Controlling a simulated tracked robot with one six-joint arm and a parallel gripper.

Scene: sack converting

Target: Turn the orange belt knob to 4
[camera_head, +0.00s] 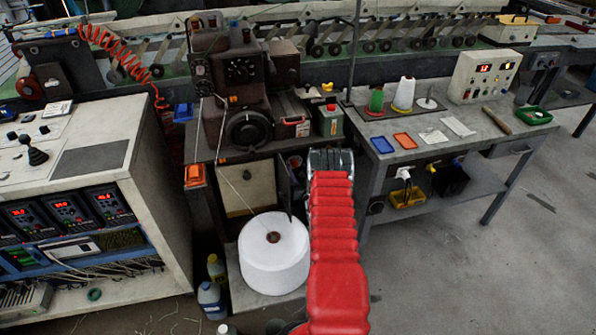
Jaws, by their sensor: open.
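A small orange part (232,99) shows on the front of the dark machine (213,128), above its round black handwheel (249,131). It may be the orange belt knob, but it is too small to read any scale or setting. My red-sleeved arm rises from the bottom of the head view. My gripper (330,158) is at its far end, open, in front of the gap between the dark machine and the grey workbench. It is right of and below the orange part and apart from it. My arm hides part of what lies behind it.
A large white thread cone (273,255) stands low, left of my arm. A control cabinet (88,190) fills the left. The grey workbench (465,140) at right holds a white control box (484,76), trays and spools. Open floor lies at lower right.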

